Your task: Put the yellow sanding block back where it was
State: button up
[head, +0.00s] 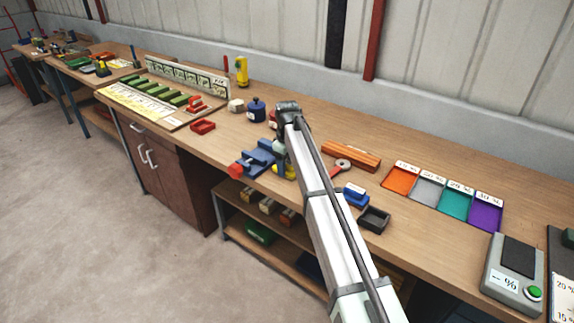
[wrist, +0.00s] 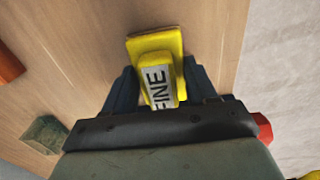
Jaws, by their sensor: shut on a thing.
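The yellow sanding block (wrist: 155,44) is between the two dark fingers of my gripper (wrist: 160,82) in the wrist view. A white label reading "FINE" faces the camera, and the block's wider yellow end points away from me. The wooden bench top lies behind it; I cannot tell whether the block touches it. In the head view, a yellow piece (head: 287,173) shows low beside my arm, next to the blue vise, and looks like the same block. My arm hides most of the gripper there.
The blue vise (head: 257,156) with a red knob stands left of my gripper. An orange bar (head: 351,155), a blue block (head: 355,195) and a dark tray (head: 374,218) lie to the right. Coloured labelled trays (head: 442,195) and a grey scale (head: 513,270) are farther right. A green block (wrist: 45,134) lies nearby.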

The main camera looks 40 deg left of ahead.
aim_at(287, 161)
jog(key=shift+f, duration=0.1)
jog(key=o, duration=1)
notch_tip(287, 161, up, 12)
jog(key=shift+r, duration=0.15)
dwell(0.3)
